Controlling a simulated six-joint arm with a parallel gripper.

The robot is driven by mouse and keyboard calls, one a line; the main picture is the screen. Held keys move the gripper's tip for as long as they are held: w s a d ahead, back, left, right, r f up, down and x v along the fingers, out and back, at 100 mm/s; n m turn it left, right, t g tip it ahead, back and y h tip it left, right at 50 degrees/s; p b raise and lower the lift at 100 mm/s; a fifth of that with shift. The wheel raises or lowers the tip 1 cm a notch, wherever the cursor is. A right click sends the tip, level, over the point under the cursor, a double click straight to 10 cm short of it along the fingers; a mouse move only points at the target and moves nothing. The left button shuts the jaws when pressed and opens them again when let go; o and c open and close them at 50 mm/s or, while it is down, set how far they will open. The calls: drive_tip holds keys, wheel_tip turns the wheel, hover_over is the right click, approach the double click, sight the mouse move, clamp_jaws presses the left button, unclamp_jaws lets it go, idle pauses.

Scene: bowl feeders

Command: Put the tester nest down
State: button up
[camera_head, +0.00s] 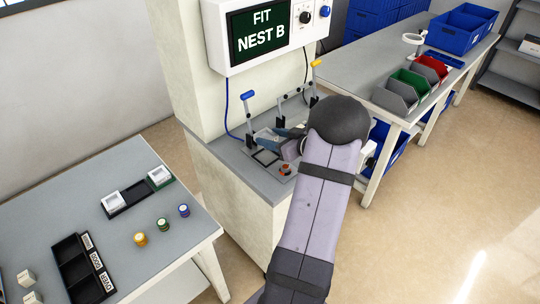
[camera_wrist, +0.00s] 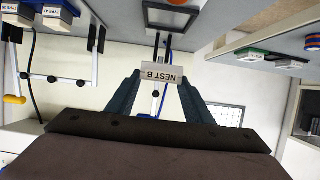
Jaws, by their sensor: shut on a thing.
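The tester nest is a pale piece with a label reading "NEST B" (camera_wrist: 162,75). In the wrist view my gripper (camera_wrist: 160,84) is shut on it, one dark finger at each side. In the head view my gripper (camera_head: 287,133) is over the tester's grey ledge (camera_head: 238,157), partly hidden by my arm, so the nest's gap to the ledge cannot be told. A dark square outline (camera_head: 265,158) lies on the ledge, just in front of the gripper. The tester screen (camera_head: 262,30) reads "FIT NEST B".
A blue-handled clamp (camera_head: 248,97) and a yellow-handled clamp (camera_head: 315,64) stand at the back of the ledge. A red-orange button (camera_head: 286,169) sits near its front. The left table (camera_head: 100,185) holds trays and coloured pots. Bins stand on the right bench (camera_head: 375,62).

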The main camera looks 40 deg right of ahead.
sight(273, 162)
drive_tip(key=shift+f, duration=3.65)
drive_tip(key=shift+f, duration=0.2)
drive_tip(key=o, duration=1.1)
drive_tip(key=shift+r, duration=0.1)
drive_tip(key=shift+r, duration=0.15)
drive_tip(key=shift+s, duration=0.3)
drive_tip(key=v, duration=1.1)
drive_tip(key=shift+s+r+b, duration=0.1)
drive_tip(key=shift+s+b, duration=0.1)
drive_tip(key=shift+b, duration=0.1)
